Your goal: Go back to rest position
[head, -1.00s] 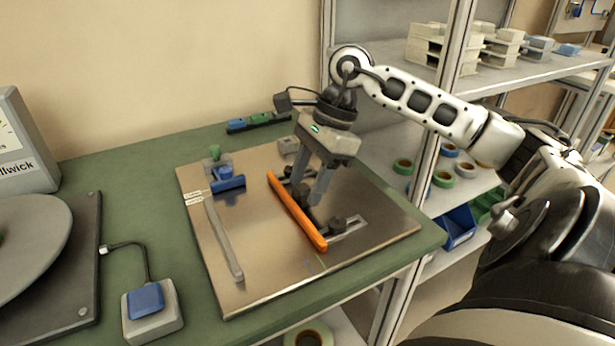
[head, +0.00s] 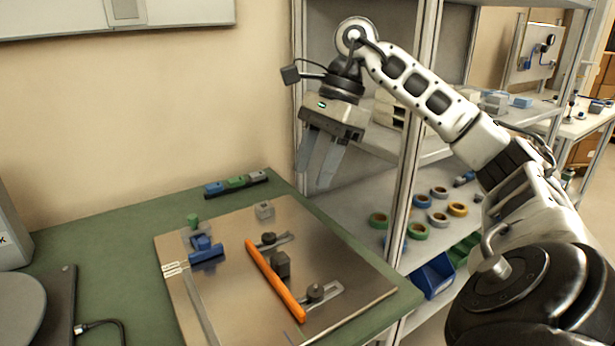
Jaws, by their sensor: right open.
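My right gripper (head: 318,175) is open and empty. It hangs in the air with its fingers pointing down, above and behind the right back part of the metal plate (head: 350,277). The orange bar (head: 272,280) lies on the plate, apart from the gripper, with dark knobs and slotted brackets beside it. A blue block fixture (head: 206,253) sits at the plate's left. My right arm comes in from the right side. My left gripper is not in view.
The green table (head: 110,232) carries the plate and a rail of coloured blocks (head: 235,184) at the back. A shelf rack (head: 402,180) stands close on the right, behind my arm, with several tape rolls (head: 438,218) and a blue bin (head: 432,277).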

